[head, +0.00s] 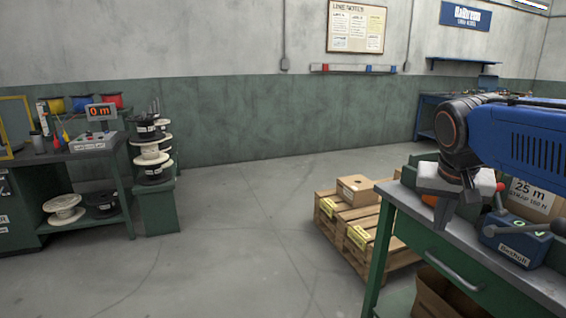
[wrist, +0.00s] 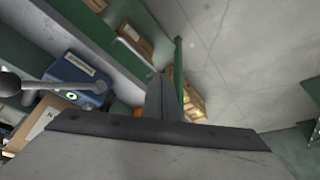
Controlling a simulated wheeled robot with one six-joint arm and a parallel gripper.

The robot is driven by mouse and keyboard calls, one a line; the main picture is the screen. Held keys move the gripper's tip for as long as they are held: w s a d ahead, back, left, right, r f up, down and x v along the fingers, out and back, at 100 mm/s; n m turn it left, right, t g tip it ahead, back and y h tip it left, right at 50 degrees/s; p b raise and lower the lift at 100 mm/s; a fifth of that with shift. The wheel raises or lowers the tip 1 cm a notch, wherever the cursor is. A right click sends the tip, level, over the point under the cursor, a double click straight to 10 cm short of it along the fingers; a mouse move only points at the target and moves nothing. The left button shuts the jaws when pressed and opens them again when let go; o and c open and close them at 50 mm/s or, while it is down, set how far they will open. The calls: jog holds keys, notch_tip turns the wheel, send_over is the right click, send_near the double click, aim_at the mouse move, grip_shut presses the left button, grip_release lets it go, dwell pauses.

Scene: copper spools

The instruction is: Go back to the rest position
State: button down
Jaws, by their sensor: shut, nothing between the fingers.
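My gripper (head: 443,214) hangs pointing down at the right of the head view, above the near left part of the green workbench (head: 440,256). It is shut and empty. In the wrist view its closed fingers (wrist: 166,100) stick out past the grey gripper body. My blue arm reaches in from the right edge and hides part of the bench and what stands behind it.
A blue device (head: 516,243) with a lever and a cardboard box (head: 534,199) stand on the bench, right of my gripper. A wooden pallet (head: 383,262) with a carton (head: 356,190) lies beyond. Spools (head: 152,165) stand at left. The middle floor is clear.

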jog(key=s+a+f+n+y, duration=0.1)
jog(key=s+a+f+n, duration=0.1)
jog(key=s+f, duration=0.5)
jog(key=s+a+f+n+y, duration=0.1)
jog(key=s+a+f+n, duration=0.2)
jog(key=s+f, duration=0.4)
jog(key=shift+s+a+f+t, duration=0.3)
jog(key=shift+f+t, duration=0.1)
jog(key=shift+f, duration=0.2)
